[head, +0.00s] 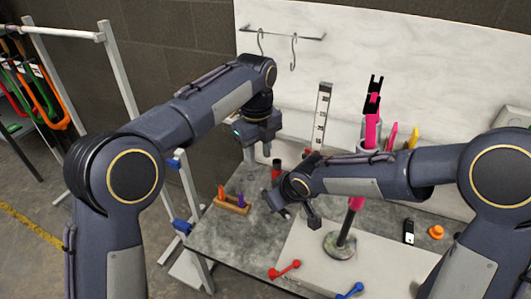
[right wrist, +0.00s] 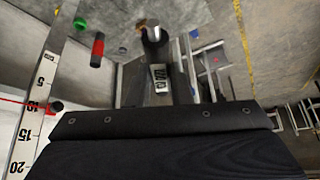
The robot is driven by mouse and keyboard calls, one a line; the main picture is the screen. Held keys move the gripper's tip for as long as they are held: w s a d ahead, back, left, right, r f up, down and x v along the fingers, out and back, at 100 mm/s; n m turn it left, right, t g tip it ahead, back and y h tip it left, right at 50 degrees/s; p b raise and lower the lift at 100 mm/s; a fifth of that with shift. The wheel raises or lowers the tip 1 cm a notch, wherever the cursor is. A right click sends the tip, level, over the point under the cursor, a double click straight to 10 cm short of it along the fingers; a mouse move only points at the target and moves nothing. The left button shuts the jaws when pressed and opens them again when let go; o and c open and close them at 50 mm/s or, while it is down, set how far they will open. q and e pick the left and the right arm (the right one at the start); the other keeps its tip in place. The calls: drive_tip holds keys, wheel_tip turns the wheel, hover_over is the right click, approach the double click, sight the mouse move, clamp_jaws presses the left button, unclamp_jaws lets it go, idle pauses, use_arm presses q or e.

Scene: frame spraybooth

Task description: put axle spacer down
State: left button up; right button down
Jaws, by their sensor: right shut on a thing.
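In the right wrist view my right gripper (right wrist: 154,62) is shut on a small pale, round piece, which I take for the axle spacer (right wrist: 153,34), at its fingertips. In the head view my right gripper (head: 291,212) is low over the grey table, left of the pink stand; the held piece cannot be made out there.
A wooden block with coloured pegs (head: 232,204) stands at the table's left. A red and black cylinder (head: 277,168) stands behind my right gripper.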

use_arm(q)
wheel_tip(320, 180, down, 13)
drive_tip(key=d+m, duration=0.1)
drive_tip(key=shift+w+d, duration=0.15)
drive_tip(key=shift+d, duration=0.1)
drive_tip(key=shift+r, duration=0.1)
idle(0.3)
clamp_jaws()
use_arm(e)
drive_tip(key=shift+a, duration=0.1)
drive_tip(key=c, duration=1.2)
unclamp_jaws()
drive_tip(key=shift+c, duration=0.2)
